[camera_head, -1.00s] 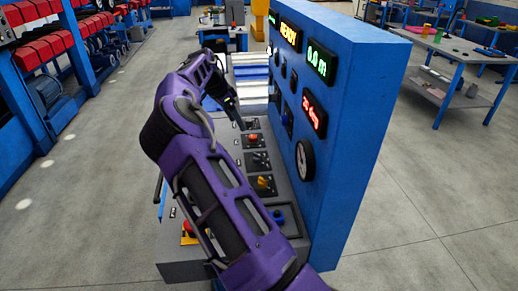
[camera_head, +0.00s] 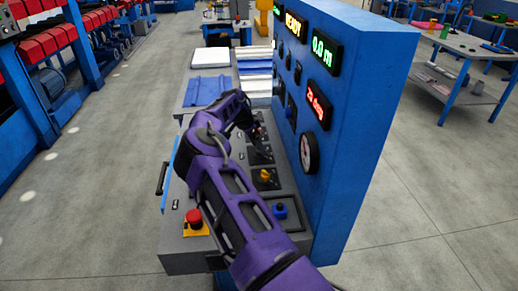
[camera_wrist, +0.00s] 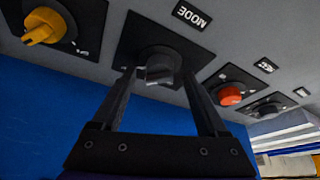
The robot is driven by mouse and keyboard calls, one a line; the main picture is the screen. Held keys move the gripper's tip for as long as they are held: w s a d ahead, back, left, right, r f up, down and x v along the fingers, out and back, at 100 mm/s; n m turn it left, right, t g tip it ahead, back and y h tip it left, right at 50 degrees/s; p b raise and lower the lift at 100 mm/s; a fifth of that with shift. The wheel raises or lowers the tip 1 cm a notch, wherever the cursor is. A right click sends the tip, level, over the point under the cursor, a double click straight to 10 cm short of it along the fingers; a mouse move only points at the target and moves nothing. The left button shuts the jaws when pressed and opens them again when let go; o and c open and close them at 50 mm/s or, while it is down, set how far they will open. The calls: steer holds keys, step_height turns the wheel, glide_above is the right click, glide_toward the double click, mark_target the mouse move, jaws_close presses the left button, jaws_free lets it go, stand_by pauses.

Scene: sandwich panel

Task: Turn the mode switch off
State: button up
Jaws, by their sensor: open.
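The mode switch (camera_wrist: 159,62) is a dark grey rotary knob on a black square plate, beside a MODE label (camera_wrist: 192,14) in the wrist view. My gripper (camera_wrist: 158,78) is open, with one finger on each side of the knob. Whether the fingers touch it cannot be told. The knob's setting is not readable, since the fingers cover part of its plate. In the head view my gripper (camera_head: 262,146) is low over the console at the mode switch's black plate (camera_head: 259,156), and my arm hides much of that area.
A yellow knob (camera_wrist: 45,27) and a red knob (camera_wrist: 229,96) flank the switch. A red emergency button (camera_head: 194,217) and a blue knob (camera_head: 280,210) sit nearer on the console. The upright blue panel (camera_head: 357,100) stands close on the right.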

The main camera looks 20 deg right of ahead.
steer(key=shift+d+f, duration=0.25)
steer(key=shift+f, duration=0.4)
jaws_close()
